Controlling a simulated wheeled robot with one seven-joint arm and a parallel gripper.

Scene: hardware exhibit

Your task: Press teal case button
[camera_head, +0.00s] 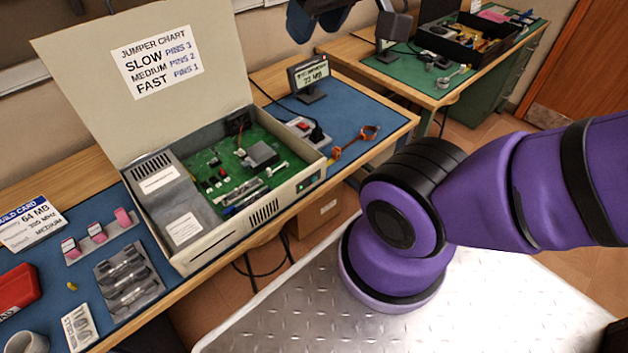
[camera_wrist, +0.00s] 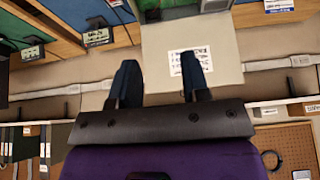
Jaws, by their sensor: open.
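The open beige computer case (camera_head: 215,243) stands on the blue mat with its lid raised. A small green-teal button (camera_head: 307,183) shows near the right end of its front face. My gripper (camera_head: 318,20) is at the top edge of the head view, high above the bench, apart from the case and the button. In the wrist view my gripper (camera_wrist: 159,75) has its two dark fingers spread with nothing between them. The raised lid (camera_wrist: 225,50) with its label lies beyond the fingers, and the case is cut off at the top. I cannot make out the button there.
A small display (camera_head: 309,73) and a power switch box (camera_head: 304,128) stand right of the case, with an orange cable-like item (camera_head: 355,142). Cards, memory parts and a red box (camera_head: 18,290) lie on the left. The raised lid blocks the space behind the case.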

